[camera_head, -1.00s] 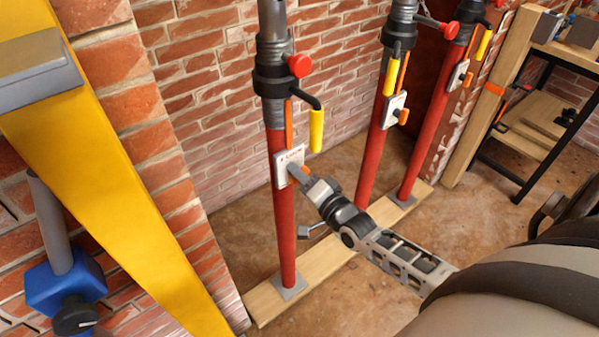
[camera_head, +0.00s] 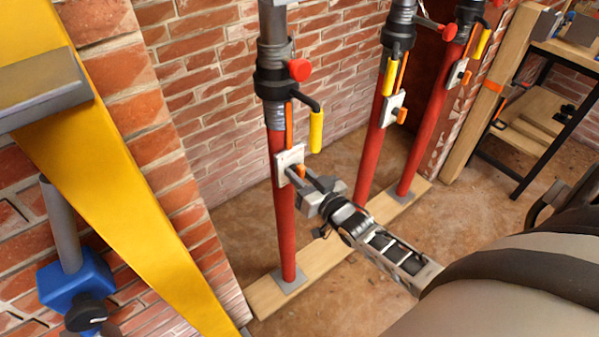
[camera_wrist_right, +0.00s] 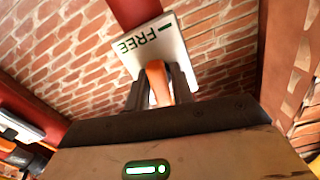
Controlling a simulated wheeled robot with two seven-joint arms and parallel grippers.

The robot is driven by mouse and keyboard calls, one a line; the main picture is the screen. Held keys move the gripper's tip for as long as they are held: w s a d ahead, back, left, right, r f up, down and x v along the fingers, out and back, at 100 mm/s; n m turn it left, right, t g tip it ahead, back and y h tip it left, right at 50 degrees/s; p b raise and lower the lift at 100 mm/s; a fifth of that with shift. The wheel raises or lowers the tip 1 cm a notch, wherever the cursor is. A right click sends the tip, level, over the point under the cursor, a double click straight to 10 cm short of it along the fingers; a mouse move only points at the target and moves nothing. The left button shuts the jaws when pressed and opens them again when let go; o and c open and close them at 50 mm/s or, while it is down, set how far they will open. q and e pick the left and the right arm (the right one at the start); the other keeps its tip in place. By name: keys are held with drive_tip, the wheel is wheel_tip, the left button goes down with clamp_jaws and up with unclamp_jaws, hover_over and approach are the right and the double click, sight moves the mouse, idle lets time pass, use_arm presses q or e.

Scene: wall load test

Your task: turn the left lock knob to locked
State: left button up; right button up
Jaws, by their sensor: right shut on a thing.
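The left lock knob is a small orange knob (camera_wrist_right: 158,82) on a white plate (camera_head: 287,158) fixed to the leftmost red prop (camera_head: 283,225). In the right wrist view the plate (camera_wrist_right: 170,42) shows tilted, with the green word FREE and a green mark; the rest of its face is hidden. My right gripper (camera_head: 296,174) reaches the plate from the lower right. In the wrist view its two fingers are shut on the knob, one on each side. My left gripper is not in view.
A yellow crank handle (camera_head: 316,132) and a red knob (camera_head: 299,69) sit above the plate. Two more red props (camera_head: 371,150) stand to the right on a wooden plank (camera_head: 262,296). A yellow beam (camera_head: 125,210) and blue block (camera_head: 75,278) are at left.

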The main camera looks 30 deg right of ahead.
drive_tip(key=shift+n, duration=1.1)
drive_tip(key=o, duration=0.8)
drive_tip(key=shift+s, duration=0.1)
drive_tip(key=s, duration=0.5)
drive_tip(key=s+d, duration=0.1)
drive_tip(key=s, duration=0.9)
drive_tip(key=shift+s+d, duration=0.15)
drive_tip(key=shift+s, duration=0.25)
